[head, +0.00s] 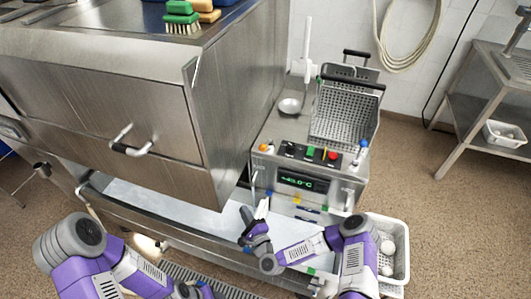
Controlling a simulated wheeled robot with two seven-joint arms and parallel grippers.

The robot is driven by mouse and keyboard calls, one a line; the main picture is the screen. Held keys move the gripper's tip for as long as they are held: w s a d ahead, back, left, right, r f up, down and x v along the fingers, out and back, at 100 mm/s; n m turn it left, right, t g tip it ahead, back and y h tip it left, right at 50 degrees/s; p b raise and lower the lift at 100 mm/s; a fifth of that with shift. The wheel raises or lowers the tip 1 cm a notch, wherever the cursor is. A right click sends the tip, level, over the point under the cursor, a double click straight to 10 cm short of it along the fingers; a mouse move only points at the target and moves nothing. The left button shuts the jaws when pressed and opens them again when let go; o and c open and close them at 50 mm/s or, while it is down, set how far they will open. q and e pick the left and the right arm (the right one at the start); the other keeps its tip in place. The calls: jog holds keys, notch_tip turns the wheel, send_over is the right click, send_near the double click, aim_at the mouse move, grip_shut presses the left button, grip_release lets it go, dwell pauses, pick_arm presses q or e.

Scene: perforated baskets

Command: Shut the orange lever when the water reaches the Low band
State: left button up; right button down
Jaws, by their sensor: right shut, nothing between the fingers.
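A steel unit (258,163) with a dark control panel and a green digital display (299,183) stands right of centre. The orange lever knob (264,148) is at its front left corner; a blue knob (363,145) is at its right. Small coloured strips (307,209) show low on its front; I cannot read which is the Low band. I cannot make out a water level. My right gripper (250,215) is shut and empty, in front of the unit and below the orange knob, apart from it. My left arm comes in at bottom left; its gripper is not visible.
A large steel cabinet (120,100) overhangs at left. A white bin (402,262) with round pale items stands at right.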

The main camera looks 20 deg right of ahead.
jog(key=w+d+r+m+t+h+p, duration=0.1)
jog(key=d+r+m+t+h, duration=0.2)
jog(key=d+r+m+h, duration=0.5)
jog(key=m+h, duration=0.1)
jog(key=m, duration=0.2)
send_near(267, 144)
jog(key=w+f, duration=0.1)
pick_arm(q)
jog(key=shift+r, duration=0.95)
pick_arm(e)
jog(key=shift+w+a+r, duration=0.2)
jog(key=shift+w+r, duration=0.8)
jog(key=shift+r, duration=0.25)
